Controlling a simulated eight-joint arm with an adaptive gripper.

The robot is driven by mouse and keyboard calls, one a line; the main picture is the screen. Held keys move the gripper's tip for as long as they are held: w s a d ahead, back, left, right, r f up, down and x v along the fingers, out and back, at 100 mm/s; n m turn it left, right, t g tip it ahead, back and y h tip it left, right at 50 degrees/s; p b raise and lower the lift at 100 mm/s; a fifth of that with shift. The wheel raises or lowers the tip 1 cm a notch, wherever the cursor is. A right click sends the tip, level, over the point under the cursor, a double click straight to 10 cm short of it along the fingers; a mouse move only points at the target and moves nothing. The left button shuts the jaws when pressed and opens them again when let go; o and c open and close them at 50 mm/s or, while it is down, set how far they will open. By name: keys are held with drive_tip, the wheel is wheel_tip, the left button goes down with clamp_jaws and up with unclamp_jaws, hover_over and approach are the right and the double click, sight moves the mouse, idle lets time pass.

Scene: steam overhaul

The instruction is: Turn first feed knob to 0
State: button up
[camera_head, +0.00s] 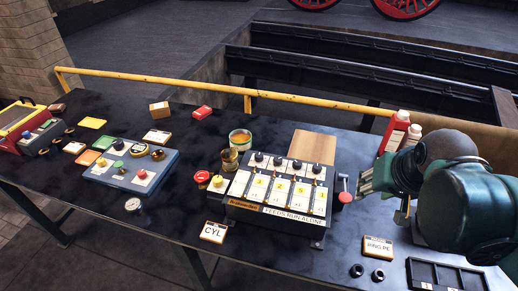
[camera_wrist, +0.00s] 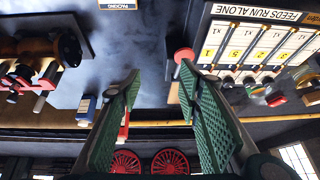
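The feed box (camera_head: 230,203) sits on the dark bench in the head view, labelled "FEEDS RUN ALONE". It has several pale strips with black knobs along the back edge; the leftmost knob (camera_head: 259,157) shows clearly. The box also shows at upper right in the wrist view (camera_wrist: 254,16), with knobs along its lower edge. Knob settings are too small to read. My gripper (camera_head: 368,180) is to the right of the box, above the bench and apart from it. In the wrist view its green-padded fingers (camera_wrist: 159,72) are spread wide with nothing held between them.
A red-knobbed lever (camera_head: 344,197) stands at the box's right side, close to my gripper. Red and white bottles (camera_head: 395,131) stand behind my gripper. A red button (camera_head: 202,177) and tins (camera_head: 240,138) are left of the box. A yellow rail (camera_head: 180,84) runs behind the bench.

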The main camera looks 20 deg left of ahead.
drive_tip(key=w+a+r+g+p, duration=0.2)
drive_tip(key=w+a+r+p, duration=0.25)
drive_tip(key=w+a, duration=0.3)
drive_tip(key=g+p, duration=0.3)
drive_tip(key=p, duration=0.9)
approach(259, 155)
drive_tip(key=shift+w+d+f, duration=0.15)
drive_tip(key=shift+w+d, duration=0.1)
drive_tip(key=shift+d, duration=0.1)
drive_tip(key=shift+a+f+g+h+p, duration=0.3)
drive_tip(key=shift+a+f, duration=0.1)
drive_tip(key=shift+a, duration=0.25)
drive_tip(key=shift+f, duration=0.2)
drive_tip(key=shift+f+p, duration=0.3)
drive_tip(key=shift+f, duration=3.45)
